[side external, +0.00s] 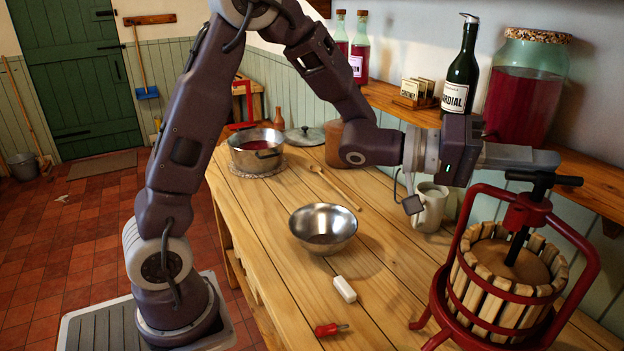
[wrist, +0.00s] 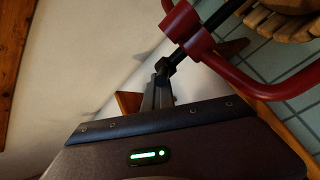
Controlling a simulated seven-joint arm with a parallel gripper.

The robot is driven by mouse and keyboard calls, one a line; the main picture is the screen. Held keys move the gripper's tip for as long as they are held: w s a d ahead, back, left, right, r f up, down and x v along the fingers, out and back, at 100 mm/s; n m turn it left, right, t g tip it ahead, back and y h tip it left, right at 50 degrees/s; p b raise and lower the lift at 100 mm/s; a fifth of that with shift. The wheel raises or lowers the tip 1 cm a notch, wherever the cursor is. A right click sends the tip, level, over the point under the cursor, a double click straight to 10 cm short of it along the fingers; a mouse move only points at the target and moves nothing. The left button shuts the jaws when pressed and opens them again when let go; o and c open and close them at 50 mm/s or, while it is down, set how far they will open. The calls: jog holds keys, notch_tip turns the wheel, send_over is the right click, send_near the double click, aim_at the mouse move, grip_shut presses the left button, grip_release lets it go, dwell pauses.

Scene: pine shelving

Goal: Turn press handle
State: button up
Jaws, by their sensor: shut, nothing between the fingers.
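The fruit press has a red frame (side external: 592,262), a slatted wooden basket (side external: 492,297) and a black T-shaped handle (side external: 541,179) on a black screw. It stands at the right front of the bench. In the wrist view my fingers (wrist: 160,78) lie close to the black handle (wrist: 180,22). I cannot tell whether they touch it. The red frame (wrist: 250,90) and part of the basket (wrist: 282,25) also show there.
A cream jug (side external: 430,207) stands below my wrist. A cordial bottle (side external: 461,76) and a large jar (side external: 522,88) stand on the wall shelf (side external: 590,185) close behind my gripper.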

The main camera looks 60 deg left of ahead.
jog(key=f+v, duration=0.2)
jog(key=v, duration=0.8)
jog(key=a+r+t+y, duration=0.1)
jog(key=a+y, duration=0.9)
jog(key=y, duration=0.2)
jog(key=s+f+g+y, duration=0.1)
jog(key=s+f+g, duration=0.1)
jog(key=s, duration=0.6)
jog(key=s+a+f+g+y, duration=0.1)
jog(key=s+g, duration=0.3)
jog(key=s, duration=0.5)
jog(key=shift+s+a+f+m+y, duration=0.2)
jog(key=shift+s+f+m+y, duration=0.1)
jog(key=shift+f+y, duration=0.3)
jog(key=shift+w+f, duration=0.1)
